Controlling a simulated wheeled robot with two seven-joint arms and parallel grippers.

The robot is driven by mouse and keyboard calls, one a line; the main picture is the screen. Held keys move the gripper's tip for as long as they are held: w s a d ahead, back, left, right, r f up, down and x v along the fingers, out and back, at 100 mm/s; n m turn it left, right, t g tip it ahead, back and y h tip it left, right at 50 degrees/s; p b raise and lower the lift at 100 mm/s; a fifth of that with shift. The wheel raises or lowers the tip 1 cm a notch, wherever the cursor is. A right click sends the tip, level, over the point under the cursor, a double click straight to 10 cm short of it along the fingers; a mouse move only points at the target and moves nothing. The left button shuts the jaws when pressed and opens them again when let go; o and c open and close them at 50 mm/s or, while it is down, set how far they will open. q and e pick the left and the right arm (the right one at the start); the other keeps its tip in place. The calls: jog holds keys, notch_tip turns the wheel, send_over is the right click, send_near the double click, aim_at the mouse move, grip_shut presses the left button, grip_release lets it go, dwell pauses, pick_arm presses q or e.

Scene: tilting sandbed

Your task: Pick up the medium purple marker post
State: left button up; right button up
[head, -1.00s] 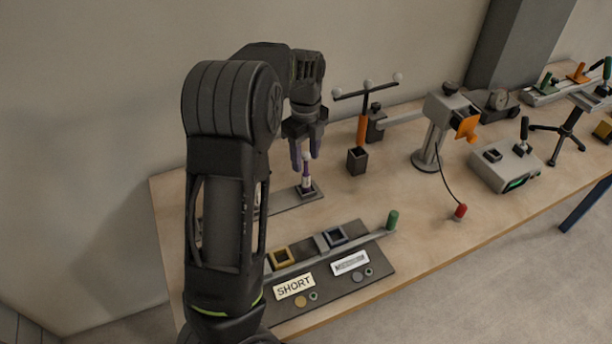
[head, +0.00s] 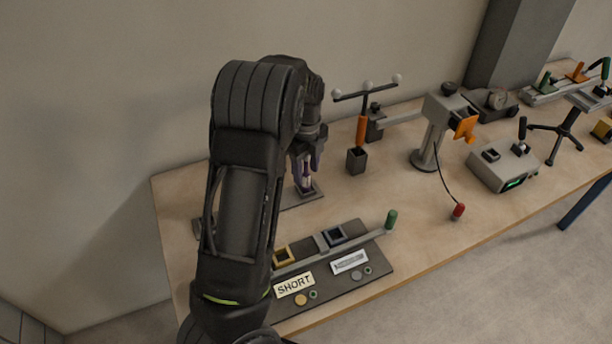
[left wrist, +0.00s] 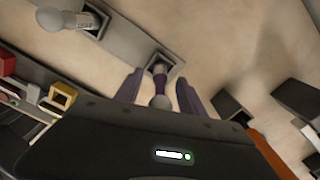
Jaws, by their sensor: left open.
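The purple marker post (head: 307,178), with a pale band, stands upright in a dark square socket on a grey strip on the table. In the left wrist view the post (left wrist: 160,84) shows a pale round top and a purple shaft, with the dark socket (left wrist: 178,67) behind it. My left gripper (head: 306,166) is open and lowered over the post, one finger on each side. In the left wrist view its fingers (left wrist: 157,92) flank the post with gaps. My right gripper is not in view.
Another pale post (left wrist: 62,20) stands in a socket on the same strip. A dark cup (head: 357,161) with an orange-handled rod stands to the right.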

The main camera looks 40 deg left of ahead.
pick_arm(q)
grip_shut()
dwell(0.3)
jog(key=shift+r, duration=0.1)
dwell(0.4)
notch_tip(320, 180, up, 18)
dwell(0.4)
dwell(0.5)
